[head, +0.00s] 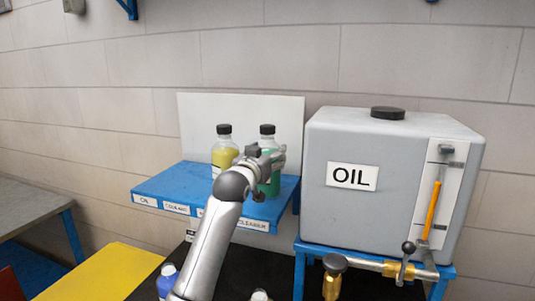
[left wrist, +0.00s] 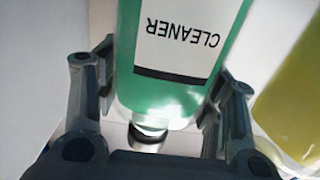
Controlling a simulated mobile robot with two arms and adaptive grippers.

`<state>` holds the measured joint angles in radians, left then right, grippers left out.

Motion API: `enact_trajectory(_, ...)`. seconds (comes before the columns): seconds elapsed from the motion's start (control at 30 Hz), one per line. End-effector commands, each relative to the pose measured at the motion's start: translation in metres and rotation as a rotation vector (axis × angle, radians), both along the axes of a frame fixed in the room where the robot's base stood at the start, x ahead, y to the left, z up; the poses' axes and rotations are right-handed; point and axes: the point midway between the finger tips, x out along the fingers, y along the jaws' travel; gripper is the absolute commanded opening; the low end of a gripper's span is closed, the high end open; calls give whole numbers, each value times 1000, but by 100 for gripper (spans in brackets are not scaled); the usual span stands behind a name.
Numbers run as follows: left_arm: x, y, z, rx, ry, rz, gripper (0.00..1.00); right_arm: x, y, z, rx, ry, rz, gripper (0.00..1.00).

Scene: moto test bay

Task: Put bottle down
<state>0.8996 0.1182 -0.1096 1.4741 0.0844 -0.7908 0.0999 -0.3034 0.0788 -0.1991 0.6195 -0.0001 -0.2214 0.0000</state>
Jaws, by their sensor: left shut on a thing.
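The green bottle labelled CLEANER (head: 269,181) has a black cap and is upright over the right end of the blue shelf (head: 163,183). My left gripper (head: 267,158) is shut on it, and my arm hides part of the bottle. In the left wrist view, the green bottle (left wrist: 175,85) sits between the two fingers, its label upside down in the picture. I cannot tell whether its base touches the shelf. My right gripper is not in view.
A yellow bottle (head: 223,153) stands on the shelf just left of the green one. A grey OIL tank (head: 320,215) is close on the right, with a valve and pipe below. A white panel (head: 195,115) is behind. A blue bottle (head: 167,282) is lower down.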

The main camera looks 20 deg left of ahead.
Motion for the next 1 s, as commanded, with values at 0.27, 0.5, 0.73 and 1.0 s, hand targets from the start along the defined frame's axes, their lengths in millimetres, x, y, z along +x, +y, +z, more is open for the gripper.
enact_trajectory(0.27, 0, 0, -2, 0, 1, 0, 84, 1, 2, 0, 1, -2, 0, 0)
enact_trajectory(0.5, 0, 0, -2, 0, 0, 0, 84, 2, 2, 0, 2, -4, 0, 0)
enact_trajectory(0.73, -6, 1, 0, 0, -1, 0, 84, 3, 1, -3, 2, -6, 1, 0)
enact_trajectory(1.0, -45, 2, -2, 1, -3, 1, 84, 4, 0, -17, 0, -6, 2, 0)
